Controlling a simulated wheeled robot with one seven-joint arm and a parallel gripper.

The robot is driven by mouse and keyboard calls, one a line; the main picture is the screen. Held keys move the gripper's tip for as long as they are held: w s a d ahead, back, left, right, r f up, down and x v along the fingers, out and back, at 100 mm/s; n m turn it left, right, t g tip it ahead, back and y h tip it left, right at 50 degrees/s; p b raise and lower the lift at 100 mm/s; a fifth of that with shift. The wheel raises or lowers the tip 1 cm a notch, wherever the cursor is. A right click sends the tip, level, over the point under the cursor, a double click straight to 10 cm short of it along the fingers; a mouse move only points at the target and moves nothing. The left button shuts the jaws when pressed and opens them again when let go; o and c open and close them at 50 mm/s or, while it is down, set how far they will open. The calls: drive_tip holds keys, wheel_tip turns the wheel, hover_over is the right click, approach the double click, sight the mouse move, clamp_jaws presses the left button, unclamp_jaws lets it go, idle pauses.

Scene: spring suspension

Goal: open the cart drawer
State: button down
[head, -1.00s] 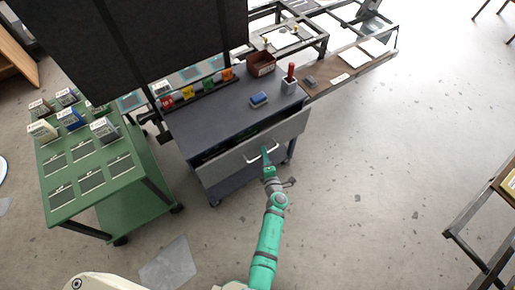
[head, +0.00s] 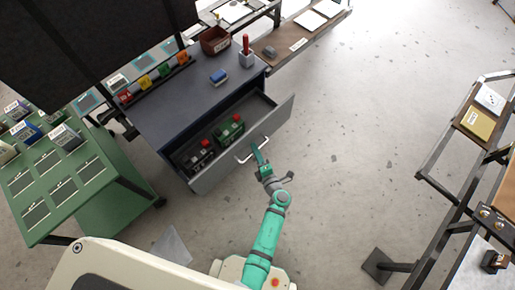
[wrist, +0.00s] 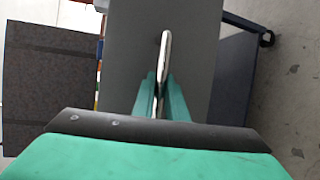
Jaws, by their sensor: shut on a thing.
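The dark grey cart (head: 180,112) stands left of the middle in the head view. Its drawer (head: 226,167) is pulled well out, and a red-and-black item (head: 200,155) and a green item (head: 229,129) show inside. The pale bar handle (head: 245,157) is on the drawer's grey front. My gripper (head: 259,154) is shut on the handle. In the wrist view the two green fingers (wrist: 160,100) lie on both sides of the metal handle (wrist: 165,52), with the drawer front (wrist: 195,50) behind it.
A blue block (head: 218,77), a red-handled tool (head: 246,50) and several coloured labelled bins (head: 153,78) are on the cart top. A green table (head: 60,190) stands at the left. Shelving (head: 465,150) is at the right. Open floor lies between.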

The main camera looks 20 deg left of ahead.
drive_tip(key=c, duration=1.8)
unclamp_jaws()
drive_tip(key=shift+o, duration=0.2)
drive_tip(key=v, duration=1.1)
drive_tip(key=s+d+r+m+t+h, duration=0.1)
drive_tip(key=s+d+r+m+h, duration=0.2)
drive_tip(key=s+r+m, duration=0.9)
drive_tip(key=s+d+r+m+t+h, duration=0.2)
drive_tip(key=s+d+r+m+h, duration=0.2)
drive_tip(key=s+r+m, duration=0.8)
drive_tip(key=m+h, duration=0.2)
drive_tip(key=shift+d+r+m+h, duration=0.2)
drive_tip(key=shift+r+m+h, duration=0.1)
drive_tip(key=shift+r+h, duration=0.1)
